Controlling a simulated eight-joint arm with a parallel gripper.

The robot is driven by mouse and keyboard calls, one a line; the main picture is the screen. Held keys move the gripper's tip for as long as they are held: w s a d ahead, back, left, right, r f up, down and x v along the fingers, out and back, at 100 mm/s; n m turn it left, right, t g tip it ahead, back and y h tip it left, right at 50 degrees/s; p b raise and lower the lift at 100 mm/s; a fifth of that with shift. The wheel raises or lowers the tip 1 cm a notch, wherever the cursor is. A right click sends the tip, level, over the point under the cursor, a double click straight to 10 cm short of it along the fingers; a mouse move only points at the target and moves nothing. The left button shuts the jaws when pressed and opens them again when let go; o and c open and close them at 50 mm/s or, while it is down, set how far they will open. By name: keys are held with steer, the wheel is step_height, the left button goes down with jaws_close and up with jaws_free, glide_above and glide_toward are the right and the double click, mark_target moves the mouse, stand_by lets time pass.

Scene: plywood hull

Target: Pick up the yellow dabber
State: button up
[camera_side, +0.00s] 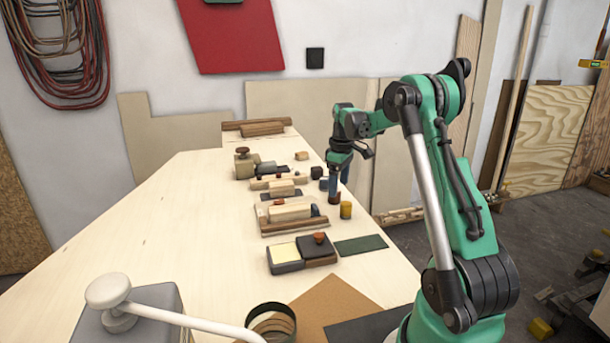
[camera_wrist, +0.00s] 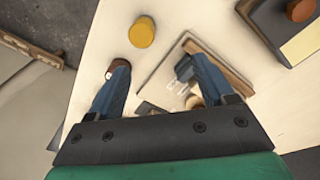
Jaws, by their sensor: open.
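The yellow dabber (camera_side: 346,210) is a short upright yellow cylinder near the right edge of the plywood table in the side view. In the wrist view the yellow dabber (camera_wrist: 142,33) shows its round top, beyond my fingertips. My gripper (camera_side: 338,184) points down just behind it and to its left, a little above the table. In the wrist view my gripper (camera_wrist: 152,68) is open, with two blue fingers spread and nothing held between them. The dabber is apart from both fingers.
A brown-topped piece (camera_side: 334,198) stands close under one finger. A wooden tray with blocks (camera_side: 290,230) lies to the left. A two-part box with an orange-brown knob (camera_side: 319,238) and a dark green mat (camera_side: 361,245) lie nearer the side camera. The table edge is close on the right.

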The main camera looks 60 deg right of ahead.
mark_target(346, 203)
steer(key=shift+s+d+f, duration=0.7)
steer(key=shift+d+f, duration=0.15)
steer(key=shift+d, duration=0.2)
step_height(346, 203, down, 4)
steer(key=shift+f, duration=0.75)
jaws_close()
